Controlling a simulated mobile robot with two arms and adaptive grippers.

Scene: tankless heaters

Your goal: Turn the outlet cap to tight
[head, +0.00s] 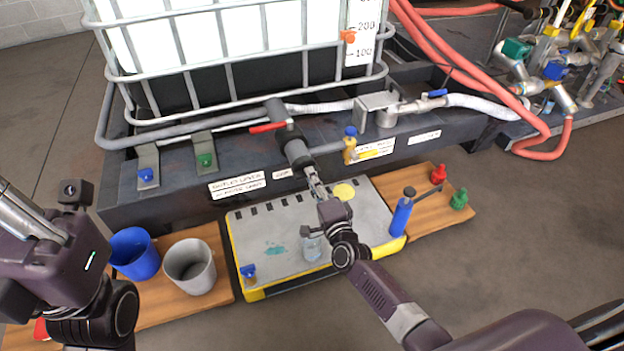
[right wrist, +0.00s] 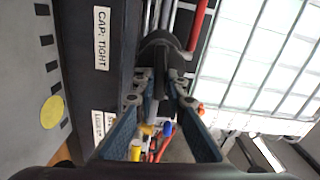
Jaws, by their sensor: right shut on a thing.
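The dark grey outlet cap (head: 298,152) is on the end of the outlet fitting, below the lever with the red handle (head: 268,127). My right gripper (head: 314,182) reaches up to the cap and is shut on it. In the right wrist view the dark rounded cap (right wrist: 160,52) lies between the fingertips of the right gripper (right wrist: 160,82), which hide part of it. A label reading "CAP: TIGHT" (right wrist: 102,38) is beside it. My left gripper (head: 30,215) is at the left edge, away from the cap, and its fingertips are not clearly seen.
A caged white tank (head: 235,40) stands behind the cap. Below lies a grey and yellow tray (head: 240,225) with a glass jar (head: 312,245). Red hoses (head: 450,65) run at right.

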